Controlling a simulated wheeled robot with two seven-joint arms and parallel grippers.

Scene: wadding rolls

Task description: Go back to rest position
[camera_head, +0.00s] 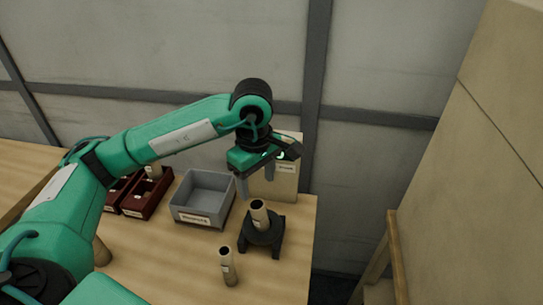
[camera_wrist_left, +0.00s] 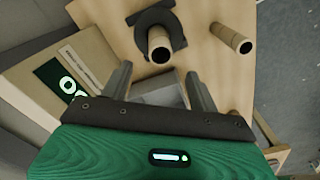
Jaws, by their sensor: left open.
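My left gripper (camera_head: 256,180) is open and empty, pointing down above the back of the table, in front of the beige box (camera_head: 285,184). Its two fingers (camera_wrist_left: 158,76) stand apart in the left wrist view. A cardboard-coloured roll (camera_head: 259,213) stands in a black holder (camera_head: 262,236) below and in front of the gripper; the roll (camera_wrist_left: 159,46) and holder (camera_wrist_left: 150,18) also show in the left wrist view. A second roll (camera_head: 228,268) stands on the table nearer the front, and in the left wrist view (camera_wrist_left: 231,38). My right gripper is out of view.
A grey labelled bin (camera_head: 187,215) sits left of the gripper. Dark red bins (camera_head: 134,211) stand farther left, one with a roll (camera_head: 153,171) in it. Another roll (camera_head: 102,251) is partly behind my arm. A wall rises behind the table (camera_head: 275,284); a tan panel (camera_head: 465,170) stands right.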

